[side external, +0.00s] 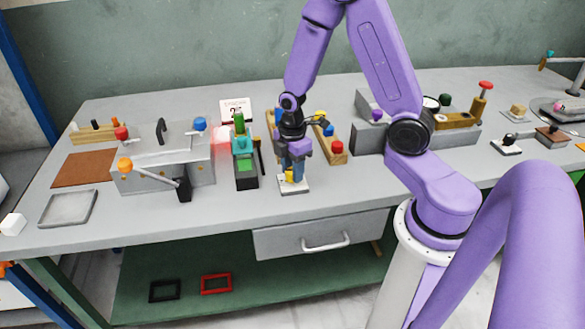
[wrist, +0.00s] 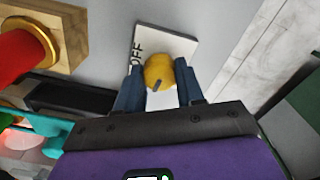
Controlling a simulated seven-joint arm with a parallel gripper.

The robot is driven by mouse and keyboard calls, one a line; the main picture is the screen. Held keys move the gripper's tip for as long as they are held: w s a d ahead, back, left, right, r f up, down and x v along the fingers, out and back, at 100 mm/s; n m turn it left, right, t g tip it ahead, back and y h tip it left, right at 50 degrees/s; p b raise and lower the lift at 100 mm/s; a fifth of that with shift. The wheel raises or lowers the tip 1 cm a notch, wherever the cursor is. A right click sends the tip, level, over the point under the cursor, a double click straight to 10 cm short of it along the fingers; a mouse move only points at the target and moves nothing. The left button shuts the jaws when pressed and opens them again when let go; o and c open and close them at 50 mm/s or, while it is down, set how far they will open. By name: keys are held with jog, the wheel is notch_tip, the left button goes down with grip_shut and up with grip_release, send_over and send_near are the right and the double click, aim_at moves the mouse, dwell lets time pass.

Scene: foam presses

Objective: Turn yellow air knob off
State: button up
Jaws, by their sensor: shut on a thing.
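The yellow air knob (wrist: 159,72) sits on a small white plate (wrist: 176,41) with the word OFF printed near its left edge in the wrist view. A dark pointer mark shows on the knob's near side. My gripper (wrist: 159,85) is shut on the knob, with one blue finger on each side of it. In the side external view my gripper (side external: 292,168) reaches down over the white plate (side external: 293,187) near the table's front edge. The yellow knob (side external: 290,175) shows between the fingers there. Other labels on the plate are hidden or not readable.
A green and teal press (side external: 244,160) stands just left of the plate. A wooden rack (side external: 332,146) with coloured knobs, one red, stands behind to the right. A grey box with an orange-knobbed lever (side external: 145,172) is farther left. The bench front edge and drawer (side external: 320,233) lie close in front.

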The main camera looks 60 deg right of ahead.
jog(key=m, duration=1.3)
jog(key=shift+m, duration=1.7)
jog(key=o, duration=1)
jog(key=shift+o, duration=0.2)
notch_tip(320, 180, up, 18)
jog(key=shift+f, duration=0.25)
